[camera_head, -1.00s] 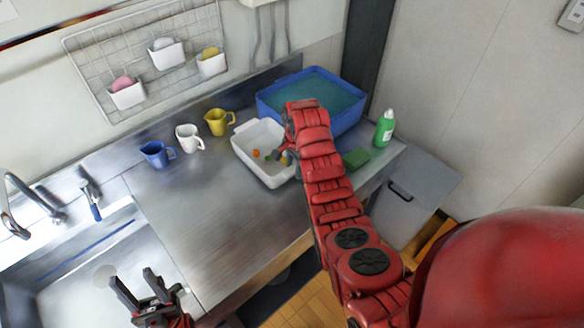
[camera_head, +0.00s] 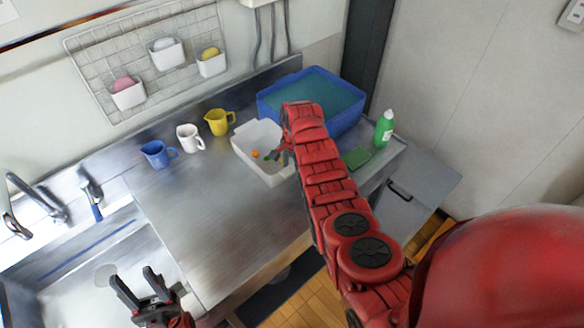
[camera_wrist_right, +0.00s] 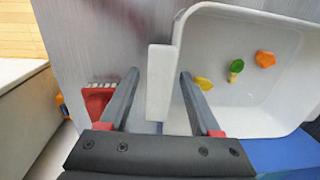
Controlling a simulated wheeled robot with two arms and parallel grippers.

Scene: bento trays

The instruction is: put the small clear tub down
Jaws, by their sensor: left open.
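One finger is over the tub's inside and the other outside. The fingers are wide apart, with a gap beside the tab. In the head view the right gripper (camera_head: 279,153) is mostly hidden by its arm at the tub's right side. My left gripper (camera_head: 142,287) is open and empty over the sink.
A blue basin of water (camera_head: 340,128) stands behind my right arm. Blue (camera_head: 155,154), white (camera_head: 187,137) and yellow (camera_head: 217,122) cups stand left of the tub. A green sponge (camera_head: 357,158) and green bottle (camera_head: 384,128) are at right. The counter's front left is clear.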

